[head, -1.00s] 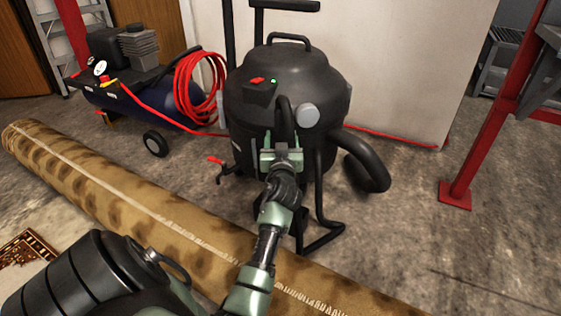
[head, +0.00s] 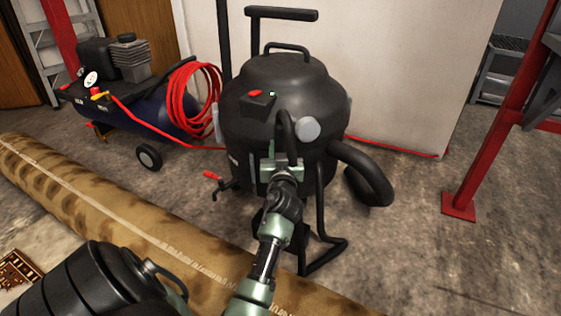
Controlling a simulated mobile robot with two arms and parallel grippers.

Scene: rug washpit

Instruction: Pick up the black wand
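A tall thin black pole (head: 223,45) stands upright behind the left side of a black drum vacuum (head: 300,85) and runs out of the top of the head view. It may be the black wand, but I cannot tell for sure. My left gripper (head: 285,155) is at the front of the vacuum, beside the foot of a short curved black pipe (head: 286,125). Its fingers point at the drum. My wrist hides most of them, so whether they are open, shut or touching the pipe is unclear. My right gripper is not in view.
A rolled patterned rug (head: 110,210) lies across the floor in front. A blue compressor (head: 130,105) with a coiled red hose (head: 192,100) stands at left. A thick black hose (head: 368,180) curls from the vacuum's right side. A red post (head: 500,120) stands at right; the floor between is clear.

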